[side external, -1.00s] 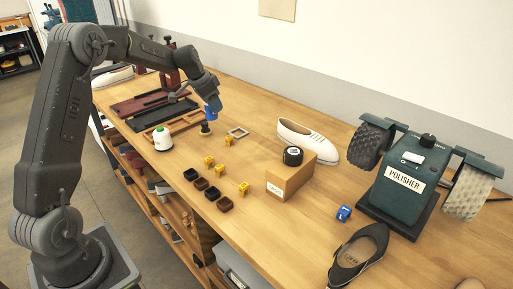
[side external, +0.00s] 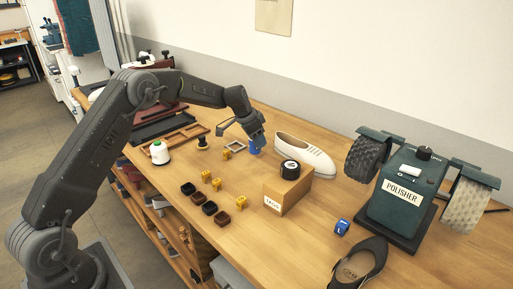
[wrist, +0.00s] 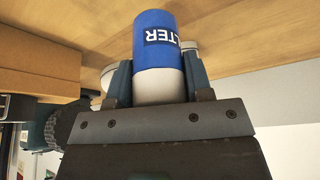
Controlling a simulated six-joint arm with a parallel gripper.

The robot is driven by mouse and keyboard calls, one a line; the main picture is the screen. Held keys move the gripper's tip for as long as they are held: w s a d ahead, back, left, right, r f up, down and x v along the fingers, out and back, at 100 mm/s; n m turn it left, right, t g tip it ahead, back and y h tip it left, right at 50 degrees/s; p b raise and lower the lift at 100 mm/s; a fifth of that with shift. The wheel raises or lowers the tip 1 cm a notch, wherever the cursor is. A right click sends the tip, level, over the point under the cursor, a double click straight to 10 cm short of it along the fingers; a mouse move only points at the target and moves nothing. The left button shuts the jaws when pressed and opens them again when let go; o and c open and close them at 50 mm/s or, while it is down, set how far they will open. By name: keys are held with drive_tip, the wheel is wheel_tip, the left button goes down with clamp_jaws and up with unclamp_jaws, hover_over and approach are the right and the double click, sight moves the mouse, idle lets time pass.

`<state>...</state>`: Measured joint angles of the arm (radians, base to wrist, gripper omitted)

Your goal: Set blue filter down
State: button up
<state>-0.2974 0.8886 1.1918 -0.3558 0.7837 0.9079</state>
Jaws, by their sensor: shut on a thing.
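The blue filter (side external: 255,150) is held in my gripper (side external: 253,142), low over the bench between a small grey frame (side external: 234,146) and the white shoe (side external: 305,153). In the wrist view the filter (wrist: 154,38) is a cylinder with a blue band, white letters "LTER" and a pale lower part. The fingers of my gripper (wrist: 158,84) are shut on its pale part, one on each side. The blue end points toward the wooden bench top (wrist: 245,28). I cannot tell whether it touches the wood.
A cardboard box (side external: 287,190) with a black round tin (side external: 290,170) stands to the right. Several yellow blocks (side external: 216,184) and small dark cups (side external: 209,208) lie in front. A green-topped white spool (side external: 159,152) is left. The polisher (side external: 402,195) stands far right. Bench around the filter is partly clear.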

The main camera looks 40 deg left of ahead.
drive_tip(key=shift+f, duration=1.8)
drive_tip(key=shift+f, duration=0.1)
drive_tip(key=o, duration=0.9)
drive_tip(key=shift+o, duration=0.2)
